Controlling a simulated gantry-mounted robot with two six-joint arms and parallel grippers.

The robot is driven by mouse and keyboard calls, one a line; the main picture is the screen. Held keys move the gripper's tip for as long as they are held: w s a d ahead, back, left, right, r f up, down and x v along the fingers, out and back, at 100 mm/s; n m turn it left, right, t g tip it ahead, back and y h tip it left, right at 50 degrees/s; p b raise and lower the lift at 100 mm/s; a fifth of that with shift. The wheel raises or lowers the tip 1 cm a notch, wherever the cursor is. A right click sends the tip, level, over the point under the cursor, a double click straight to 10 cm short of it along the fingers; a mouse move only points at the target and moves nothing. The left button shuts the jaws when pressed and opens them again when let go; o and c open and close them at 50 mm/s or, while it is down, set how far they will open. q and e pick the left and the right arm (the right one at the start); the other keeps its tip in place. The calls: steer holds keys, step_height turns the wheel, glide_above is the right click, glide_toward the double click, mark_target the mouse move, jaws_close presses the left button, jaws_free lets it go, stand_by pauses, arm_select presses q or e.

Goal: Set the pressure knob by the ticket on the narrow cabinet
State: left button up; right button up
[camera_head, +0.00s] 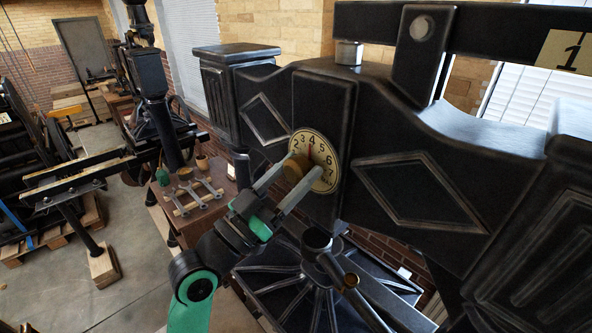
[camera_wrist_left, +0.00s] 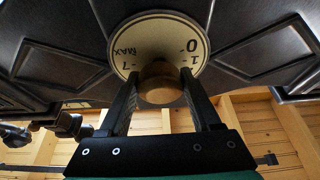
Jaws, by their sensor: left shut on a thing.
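A round cream dial (camera_head: 326,155) with black numbers is on the front of the black press. A red mark shows near the 4, at the dial's top. A brass-coloured knob (camera_head: 296,167) stands out from the dial's middle. My left gripper (camera_head: 301,172) is shut on the knob, with one finger on each side. In the left wrist view the knob (camera_wrist_left: 160,84) sits between the two fingers, and the dial (camera_wrist_left: 152,28) shows 0, 1, 7 and MAX. I cannot make out the ticket. My right gripper is not in view.
A brown cabinet (camera_head: 206,224) with several wrenches (camera_head: 194,193) on top stands behind my left arm. A plate with the number 1 (camera_head: 569,52) is on the press's upper bar. Spoked metalwork (camera_head: 300,285) lies below the dial. Open floor (camera_head: 140,270) is at the left.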

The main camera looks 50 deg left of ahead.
arm_select(q)
steer(key=n+y+p, duration=0.1)
steer(key=n+p, duration=0.2)
steer(key=n+y+p, duration=0.2)
steer(key=p, duration=0.1)
steer(key=n+g+y+p, duration=0.1)
steer(key=n+p, duration=0.1)
steer(key=n, duration=0.1)
steer(key=shift+d+r+n+y+p, duration=0.1)
steer(key=shift+r+n+y+p, duration=0.2)
steer(key=shift+p, duration=0.1)
steer(key=shift+n, duration=0.6)
steer(key=shift+f+n+g+y, duration=0.2)
steer(key=shift+n+g+y, duration=0.35)
steer(key=shift+n, duration=0.55)
steer(key=shift+n+g+y, duration=0.45)
steer(key=shift+n+g, duration=0.1)
steer(key=shift+n, duration=1.35)
steer(key=o, duration=1.3)
steer(key=shift+o, duration=0.2)
